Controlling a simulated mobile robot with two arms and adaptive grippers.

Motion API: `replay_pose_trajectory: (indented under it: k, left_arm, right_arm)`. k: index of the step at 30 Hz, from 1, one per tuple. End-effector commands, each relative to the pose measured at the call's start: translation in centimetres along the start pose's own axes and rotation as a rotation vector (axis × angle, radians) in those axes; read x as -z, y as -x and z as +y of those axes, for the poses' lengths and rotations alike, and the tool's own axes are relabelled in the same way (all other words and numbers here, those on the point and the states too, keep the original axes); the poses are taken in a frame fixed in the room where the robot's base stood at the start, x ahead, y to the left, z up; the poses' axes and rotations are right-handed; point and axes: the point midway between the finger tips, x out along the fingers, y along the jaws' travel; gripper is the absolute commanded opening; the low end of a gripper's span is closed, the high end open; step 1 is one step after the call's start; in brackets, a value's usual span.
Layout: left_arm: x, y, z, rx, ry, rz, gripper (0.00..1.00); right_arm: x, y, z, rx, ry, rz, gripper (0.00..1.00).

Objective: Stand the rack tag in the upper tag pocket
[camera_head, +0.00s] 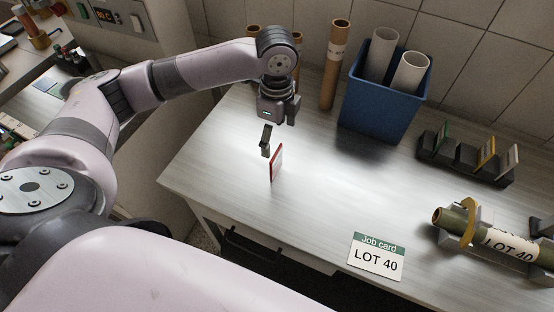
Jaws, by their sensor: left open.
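A thin upright tag with a red edge and pale face (276,164) is over the left part of the bench, just below my left gripper (277,128). The gripper is open and points down, with one finger close to the tag's top edge. I cannot tell whether the tag touches the bench. A black rack (465,157) at the right holds a green tag (442,137), a yellow tag (486,151) and a grey tag (512,158). A gap without a tag lies between the green and yellow ones. My right gripper is not in view.
A blue bin (377,106) with white paper rolls stands at the back, beside a brown tube (335,65). A job card reading LOT 40 (377,257) lies at the front edge. A green tube labelled LOT 40 (490,238) rests at the right. The bench middle is clear.

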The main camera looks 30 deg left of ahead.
Motion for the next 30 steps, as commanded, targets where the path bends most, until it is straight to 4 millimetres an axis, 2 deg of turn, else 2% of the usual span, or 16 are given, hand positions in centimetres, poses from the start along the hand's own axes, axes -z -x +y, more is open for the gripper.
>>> replay_pose_trajectory:
  k: [3, 6, 14, 18, 21, 25, 30]
  left_arm:
    - [0.0, -2.3, 0.1, -0.005, 0.002, -0.001, 0.82]
    - [0.0, -3.7, 0.0, -0.002, 0.002, 0.001, 0.82]
    - [0.0, -5.5, 0.2, -0.002, 0.001, 0.000, 0.82]
    - [-0.1, -7.6, 0.5, -0.003, 0.002, 0.000, 0.82]
    - [-0.1, -9.1, 0.4, -0.001, 0.002, 0.001, 0.82]
    - [-0.1, -9.8, 0.4, 0.002, 0.001, 0.000, 0.82]
    - [-0.1, -9.9, 0.4, 0.002, 0.001, 0.001, 0.82]
  right_arm:
    - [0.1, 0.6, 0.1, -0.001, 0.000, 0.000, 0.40]
    - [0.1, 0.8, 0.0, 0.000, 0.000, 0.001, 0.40]
    - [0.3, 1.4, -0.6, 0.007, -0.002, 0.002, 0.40]
    - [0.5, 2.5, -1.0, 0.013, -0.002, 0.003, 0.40]
    - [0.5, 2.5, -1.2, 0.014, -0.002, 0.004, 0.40]
    - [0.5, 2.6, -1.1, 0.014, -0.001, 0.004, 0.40]
    - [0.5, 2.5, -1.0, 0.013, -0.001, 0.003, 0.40]
